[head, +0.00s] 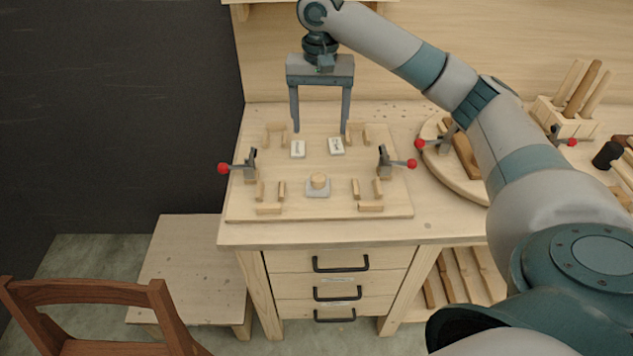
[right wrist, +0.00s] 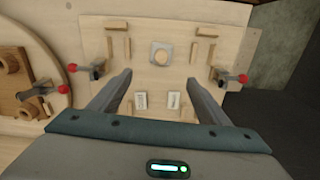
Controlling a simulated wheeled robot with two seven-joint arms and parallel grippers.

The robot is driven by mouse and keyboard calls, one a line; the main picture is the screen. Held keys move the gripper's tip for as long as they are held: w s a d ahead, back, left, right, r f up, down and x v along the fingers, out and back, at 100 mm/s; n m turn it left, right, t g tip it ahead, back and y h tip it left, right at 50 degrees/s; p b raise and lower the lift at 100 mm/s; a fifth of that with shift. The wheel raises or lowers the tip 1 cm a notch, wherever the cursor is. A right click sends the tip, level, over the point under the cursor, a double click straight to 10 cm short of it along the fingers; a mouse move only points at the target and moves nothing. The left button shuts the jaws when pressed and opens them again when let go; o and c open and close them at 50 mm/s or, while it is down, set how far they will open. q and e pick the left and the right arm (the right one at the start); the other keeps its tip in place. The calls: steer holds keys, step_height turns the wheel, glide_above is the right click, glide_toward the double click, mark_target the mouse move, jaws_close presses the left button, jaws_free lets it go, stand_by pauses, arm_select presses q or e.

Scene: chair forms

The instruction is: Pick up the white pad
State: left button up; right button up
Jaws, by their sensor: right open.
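Two small white pads with dark markings lie on the wooden board, a left one (head: 298,149) and a right one (head: 336,146). Both also show in the right wrist view, the left pad (right wrist: 173,100) and the right pad (right wrist: 141,100) side by side between the finger lines. My right gripper (head: 320,131) points down over the far part of the board, fingers spread wide and empty. Its fingertips (right wrist: 160,78) show apart in the right wrist view. The exact height above the pads is hard to tell. My left gripper is not in view.
The board (head: 290,205) carries wooden corner blocks, a round knob on a pale plate (head: 318,187), and red-tipped clamps at left (head: 237,166) and right (head: 393,163). A round wooden board (head: 462,185) lies to the right. A brown chair (head: 95,320) stands front left.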

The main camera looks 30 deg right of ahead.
steer(key=f, duration=0.1)
steer(key=p, duration=0.3)
glide_above(318, 176)
steer(key=f, duration=1)
steer(key=shift+w+d+f, duration=0.1)
steer(key=shift+w+d, duration=0.1)
steer(key=shift+d, duration=0.05)
steer(key=shift+f, duration=0.65)
steer(key=shift+s+a+f+p, duration=0.15)
steer(key=shift+f+p, duration=0.55)
steer(key=shift+p, duration=0.15)
step_height(318, 176, down, 2)
steer(key=shift+f+p, duration=0.15)
steer(key=shift+p, duration=0.35)
steer(key=shift+f, duration=0.75)
